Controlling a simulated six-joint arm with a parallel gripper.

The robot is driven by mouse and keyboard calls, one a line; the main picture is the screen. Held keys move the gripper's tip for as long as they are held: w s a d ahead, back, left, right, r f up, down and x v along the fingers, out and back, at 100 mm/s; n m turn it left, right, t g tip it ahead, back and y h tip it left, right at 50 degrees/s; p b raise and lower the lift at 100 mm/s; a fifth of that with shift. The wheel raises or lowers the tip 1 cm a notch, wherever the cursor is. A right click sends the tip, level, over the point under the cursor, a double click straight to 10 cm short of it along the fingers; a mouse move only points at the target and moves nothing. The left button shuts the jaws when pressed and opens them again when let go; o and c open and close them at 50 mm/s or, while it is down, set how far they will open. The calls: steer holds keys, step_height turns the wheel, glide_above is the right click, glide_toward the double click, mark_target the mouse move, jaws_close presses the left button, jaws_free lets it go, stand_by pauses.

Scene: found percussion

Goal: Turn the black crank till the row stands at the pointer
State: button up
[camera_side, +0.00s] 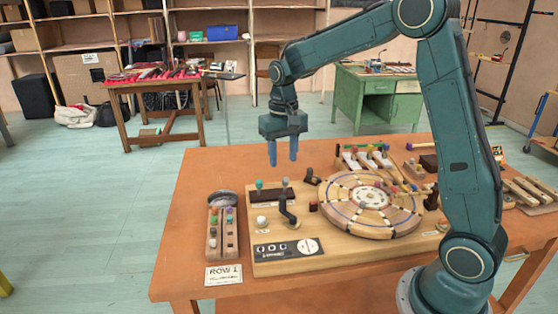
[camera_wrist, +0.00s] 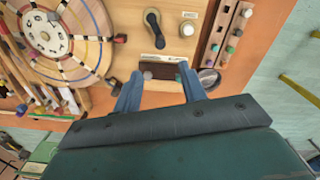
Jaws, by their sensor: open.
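The black crank (camera_side: 287,212) is on the light wooden board, left of the round wheel; it also shows at the top of the wrist view (camera_wrist: 157,32). The wheel (camera_side: 369,204) is wooden with coloured rings, radial lines and a pale hub; part of it shows in the wrist view (camera_wrist: 60,38). A small dark red piece (camera_side: 313,206) stands at the wheel's crank-side edge; I cannot tell if it is the pointer. My gripper (camera_side: 283,163) is open and empty, pointing down above the board's back edge, apart from the crank. Its fingers (camera_wrist: 160,76) frame a dark block in the wrist view.
A dark block (camera_side: 264,197) with a teal peg lies behind the crank, and a white knob (camera_side: 262,222) to its left. A peg rack (camera_side: 213,236) and a "ROW 1" card (camera_side: 224,274) lie left. Bare orange table (camera_side: 182,225) shows at far left.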

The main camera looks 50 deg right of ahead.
mark_target(283, 197)
step_height(283, 197, down, 14)
steer(key=shift+r, duration=0.1)
stand_by(0.8)
jaws_close()
